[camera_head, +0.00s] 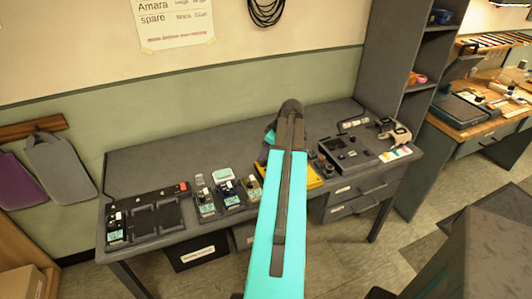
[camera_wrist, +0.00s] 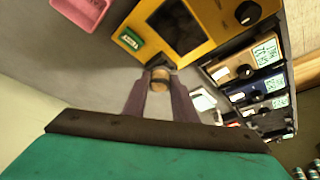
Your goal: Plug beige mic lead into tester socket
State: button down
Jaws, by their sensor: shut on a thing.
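In the wrist view my gripper (camera_wrist: 160,86) is shut on a short beige-tan cylindrical plug (camera_wrist: 161,80), the mic lead's end, with a darker tip. The plug is close to the near edge of the yellow tester (camera_wrist: 206,22); I cannot tell whether they touch. The tester has a dark screen, a black knob (camera_wrist: 248,13) and a green label (camera_wrist: 131,39). In the head view the tester (camera_head: 311,179) is partly hidden behind my arm, and my gripper is hidden too.
Several small pedal-like boxes (camera_head: 229,193) stand left of the tester, beside a black pedalboard (camera_head: 152,217). A dark grey device (camera_head: 350,150) stands to the right. A pink tray (camera_wrist: 82,10) lies near the tester. The back left of the grey bench (camera_head: 170,163) is clear.

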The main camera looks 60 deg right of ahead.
jog(key=shift+f, duration=0.25)
jog(key=c, duration=1.4)
grip_release()
jog(key=shift+o, duration=0.2)
jog(key=shift+r, duration=0.1)
jog(key=b+v, duration=0.3)
jog(key=v, duration=1)
jog(key=shift+s+r, duration=0.25)
